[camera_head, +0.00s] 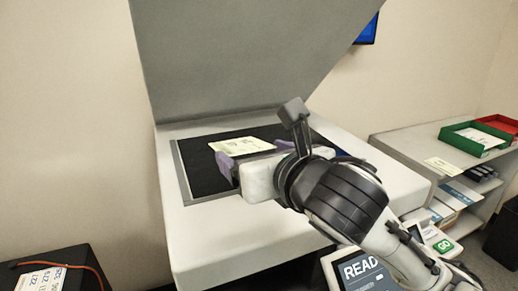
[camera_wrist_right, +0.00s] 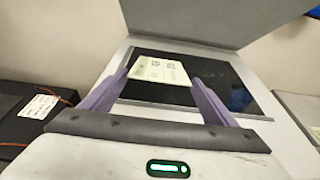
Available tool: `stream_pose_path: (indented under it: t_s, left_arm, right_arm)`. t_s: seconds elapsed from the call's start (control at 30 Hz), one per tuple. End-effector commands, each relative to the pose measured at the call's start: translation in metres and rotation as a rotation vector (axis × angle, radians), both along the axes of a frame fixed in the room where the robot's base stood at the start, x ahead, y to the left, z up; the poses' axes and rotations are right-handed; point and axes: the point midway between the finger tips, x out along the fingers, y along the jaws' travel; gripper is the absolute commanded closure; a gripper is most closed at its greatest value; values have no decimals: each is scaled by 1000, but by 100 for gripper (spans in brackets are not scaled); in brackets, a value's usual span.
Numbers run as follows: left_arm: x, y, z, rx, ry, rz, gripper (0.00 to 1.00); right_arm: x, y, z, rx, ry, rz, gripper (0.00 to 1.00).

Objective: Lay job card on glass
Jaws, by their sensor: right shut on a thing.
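The job card (camera_head: 240,146) is a pale yellow printed sheet over the dark glass (camera_head: 205,178) of the scanner under the raised lid. My left gripper is not in view.
The grey lid (camera_head: 240,60) stands open above the glass. To the right, a shelf unit (camera_head: 400,150) carries a green tray (camera_head: 470,140), a red tray (camera_head: 498,124) and another yellow card (camera_head: 444,166). A black box (camera_head: 80,262) with a label stands at lower left.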

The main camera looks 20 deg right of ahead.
Motion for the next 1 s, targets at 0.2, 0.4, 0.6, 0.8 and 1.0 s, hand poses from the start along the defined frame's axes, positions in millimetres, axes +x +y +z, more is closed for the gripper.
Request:
stream_pose_path:
  t_s: [0.2,0.4,0.6,0.8,1.0]
  left_arm:
    - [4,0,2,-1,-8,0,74]
    - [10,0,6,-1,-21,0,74]
    - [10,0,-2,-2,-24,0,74]
    - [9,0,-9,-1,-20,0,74]
    - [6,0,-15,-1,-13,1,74]
  right_arm:
    - [17,0,-16,1,3,-1,40]
    - [32,1,-29,0,3,-1,40]
    - [43,1,-47,-1,1,-1,40]
    - [53,2,-63,0,1,0,40]
    - [61,2,-74,-1,0,0,40]
